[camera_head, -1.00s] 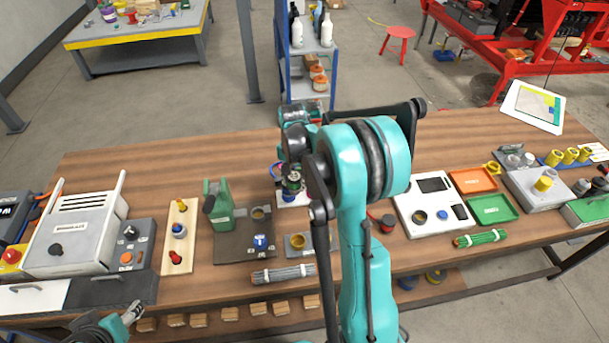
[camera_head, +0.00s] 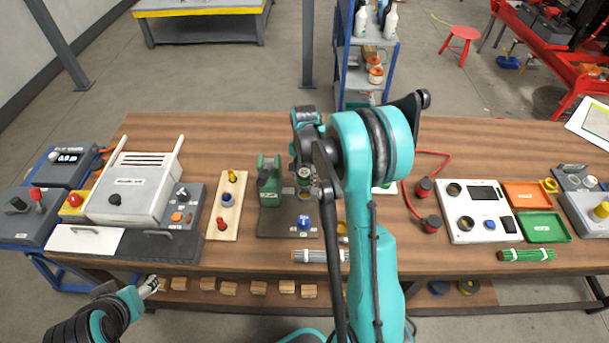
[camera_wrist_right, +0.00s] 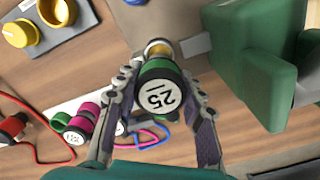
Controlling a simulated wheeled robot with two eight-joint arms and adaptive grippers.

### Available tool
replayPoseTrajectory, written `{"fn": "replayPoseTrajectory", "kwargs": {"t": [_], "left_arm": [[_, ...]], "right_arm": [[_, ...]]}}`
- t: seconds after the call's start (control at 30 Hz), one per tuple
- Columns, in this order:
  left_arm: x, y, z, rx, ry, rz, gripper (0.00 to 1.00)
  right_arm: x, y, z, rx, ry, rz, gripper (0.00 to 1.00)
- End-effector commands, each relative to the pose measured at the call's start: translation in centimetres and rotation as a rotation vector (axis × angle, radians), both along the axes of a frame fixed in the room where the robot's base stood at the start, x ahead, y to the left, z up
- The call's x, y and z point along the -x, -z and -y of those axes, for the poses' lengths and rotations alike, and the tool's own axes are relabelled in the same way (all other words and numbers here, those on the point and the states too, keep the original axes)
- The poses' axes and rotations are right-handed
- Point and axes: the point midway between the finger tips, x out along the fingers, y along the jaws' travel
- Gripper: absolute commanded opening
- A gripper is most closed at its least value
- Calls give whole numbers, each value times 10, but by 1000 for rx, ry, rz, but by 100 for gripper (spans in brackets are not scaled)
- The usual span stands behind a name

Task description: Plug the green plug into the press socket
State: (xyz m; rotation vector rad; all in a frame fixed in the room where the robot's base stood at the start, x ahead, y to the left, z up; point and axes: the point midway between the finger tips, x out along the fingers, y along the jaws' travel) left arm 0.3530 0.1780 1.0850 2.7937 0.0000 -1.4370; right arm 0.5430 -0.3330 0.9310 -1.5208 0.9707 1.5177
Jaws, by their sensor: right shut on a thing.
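My right gripper (camera_wrist_right: 158,115) is shut on the green plug (camera_wrist_right: 157,72), whose white end cap reads "25". In the right wrist view the plug is in line with a brass socket (camera_wrist_right: 158,48) just beyond it. I cannot tell whether they touch. The green press (camera_head: 268,182) stands upright on a dark base plate (camera_head: 272,225), just left of my right gripper (camera_head: 304,178) in the head view. It fills the upper right of the wrist view (camera_wrist_right: 265,60). The arm hides part of the base. My left gripper (camera_head: 149,286) is at the lower left, its jaws unclear.
A blue knob (camera_head: 303,224) sits on the base plate. Red plugs (camera_head: 423,187) on a red cable lie right of my arm, beside a white panel box (camera_head: 468,225). Magenta and green plugs (camera_wrist_right: 78,122) lie near the right gripper. A wooden board (camera_head: 226,210) stands left.

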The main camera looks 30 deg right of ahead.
Motion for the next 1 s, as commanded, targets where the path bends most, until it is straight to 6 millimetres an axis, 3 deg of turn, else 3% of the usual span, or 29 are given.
{"fn": "replayPoseTrajectory", "kwargs": {"t": [0.2,1.0], "left_arm": [[0,17,0,0,0,0,56],[0,15,0,0,0,0,56]], "right_arm": [[0,26,0,0,0,0,5],[0,20,0,0,0,0,5]]}}
